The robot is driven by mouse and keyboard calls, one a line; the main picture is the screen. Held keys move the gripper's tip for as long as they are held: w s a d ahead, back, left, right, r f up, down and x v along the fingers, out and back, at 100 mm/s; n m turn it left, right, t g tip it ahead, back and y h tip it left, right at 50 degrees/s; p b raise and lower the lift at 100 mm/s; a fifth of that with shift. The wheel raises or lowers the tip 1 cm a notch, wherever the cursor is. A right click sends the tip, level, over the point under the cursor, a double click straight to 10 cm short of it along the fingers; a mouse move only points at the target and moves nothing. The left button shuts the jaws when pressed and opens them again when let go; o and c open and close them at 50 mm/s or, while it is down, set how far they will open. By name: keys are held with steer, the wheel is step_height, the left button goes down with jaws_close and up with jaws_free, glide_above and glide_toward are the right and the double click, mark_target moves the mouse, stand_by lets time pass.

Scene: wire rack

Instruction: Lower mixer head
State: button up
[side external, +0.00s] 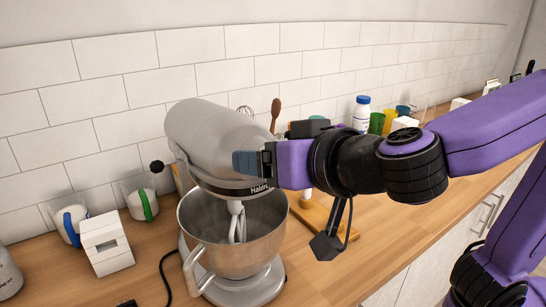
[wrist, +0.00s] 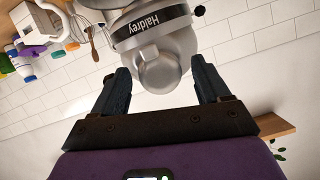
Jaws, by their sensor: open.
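The silver-grey mixer head (side external: 205,125) is above the steel bowl (side external: 225,250), with the beater (side external: 237,222) hanging down into the bowl. A dark band lettered "Haldrey" wraps around the head. I cannot tell its exact tilt. My gripper (side external: 252,163) is at the right side of the head in the side external view. In the wrist view the rounded end of the mixer head (wrist: 160,70) lies between the two fingers of my open gripper (wrist: 164,84). The fingers are close to the head; I cannot tell whether they touch it.
The mixer stands on a wooden counter (side external: 345,265) against a white tiled wall. A white box (side external: 107,246) and mugs stand to the left. Bottles and cups, including a white bottle (side external: 361,114), stand behind my arm. A dark cord runs left of the bowl.

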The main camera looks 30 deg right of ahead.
jaws_close()
steer(key=shift+t, duration=0.7)
steer(key=shift+s+f, duration=0.25)
steer(key=shift+f, duration=0.5)
steer(key=shift+s+f, duration=0.2)
steer(key=shift+f, duration=0.5)
steer(key=shift+s+f, duration=0.25)
steer(key=shift+f, duration=0.5)
jaws_free()
steer(key=shift+r, duration=0.1)
steer(key=v, duration=1.2)
